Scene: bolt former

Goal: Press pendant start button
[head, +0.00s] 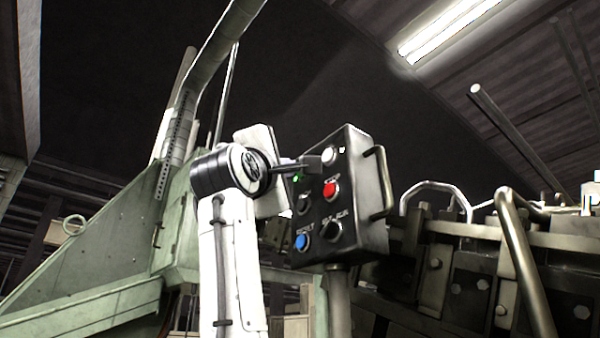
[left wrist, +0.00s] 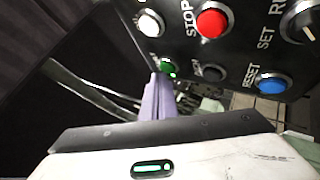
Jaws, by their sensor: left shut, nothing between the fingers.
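The pendant (head: 352,215) is a dark box on a post, in the middle of the head view. Its green button (head: 298,178) is small and partly covered by my gripper; it also shows in the left wrist view (left wrist: 168,68). My left gripper (head: 314,162) is shut and empty, its fingertips close in front of the panel. In the left wrist view its fingers (left wrist: 158,98) end right beside the green button. I cannot tell whether they touch it. The start label is not readable. My right gripper is in neither view.
The panel also has a red button (head: 330,189) marked STOP, a blue RESET button (head: 303,242), a white button (head: 328,155), a black button (left wrist: 212,73) and a selector knob (head: 331,228). A handle (head: 384,180) sticks out at the pendant's right. Machine parts (head: 480,265) crowd the right.

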